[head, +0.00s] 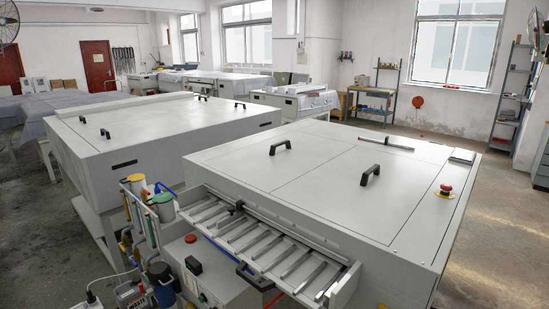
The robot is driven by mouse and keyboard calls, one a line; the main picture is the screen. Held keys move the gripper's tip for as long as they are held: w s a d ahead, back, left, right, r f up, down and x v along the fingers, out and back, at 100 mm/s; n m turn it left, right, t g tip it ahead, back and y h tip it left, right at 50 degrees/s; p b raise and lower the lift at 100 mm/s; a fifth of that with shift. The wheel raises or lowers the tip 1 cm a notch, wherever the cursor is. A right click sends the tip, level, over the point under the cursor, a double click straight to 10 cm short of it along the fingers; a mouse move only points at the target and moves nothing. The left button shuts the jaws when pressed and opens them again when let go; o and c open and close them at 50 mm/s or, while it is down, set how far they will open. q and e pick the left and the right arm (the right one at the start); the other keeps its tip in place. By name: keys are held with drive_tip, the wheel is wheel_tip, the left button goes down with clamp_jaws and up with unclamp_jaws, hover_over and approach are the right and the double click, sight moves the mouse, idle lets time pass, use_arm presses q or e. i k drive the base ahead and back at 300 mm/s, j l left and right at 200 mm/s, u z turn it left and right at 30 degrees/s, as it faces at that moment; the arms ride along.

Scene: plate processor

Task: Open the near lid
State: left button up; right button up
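The nearer plate processor (300,185) is a large pale grey machine that fills the right half of the head view. Its flat top looks closed, with thin seams between panels. Two black bar handles stand on this top: one handle (280,147) toward the left and back, one handle (370,175) closer and to the right. I cannot tell for sure which panel is the near lid. Neither of my grippers is in view.
A slatted feed tray (250,243) juts from the nearer machine's front. A red stop button (445,189) sits on its right corner. Bottles and hoses (150,225) crowd the left side. A second machine (150,125) stands behind left. Floor at right is clear.

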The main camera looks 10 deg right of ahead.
sight(367, 192)
drive_tip(key=l+u, duration=0.3)
drive_tip(key=u, duration=0.35)
drive_tip(key=l+u, duration=0.1)
drive_tip(key=l, duration=0.3)
drive_tip(key=k+l+u, duration=0.1)
drive_tip(key=l, duration=0.3)
drive_tip(key=k+l+u, duration=0.1)
drive_tip(key=l, duration=0.25)
drive_tip(key=k+l+u, duration=0.1)
drive_tip(key=l, duration=0.3)
drive_tip(key=k+l+u, duration=0.1)
drive_tip(key=l, duration=0.25)
drive_tip(key=k+l+u, duration=0.1)
drive_tip(key=k+l, duration=0.15)
drive_tip(key=l, duration=0.1)
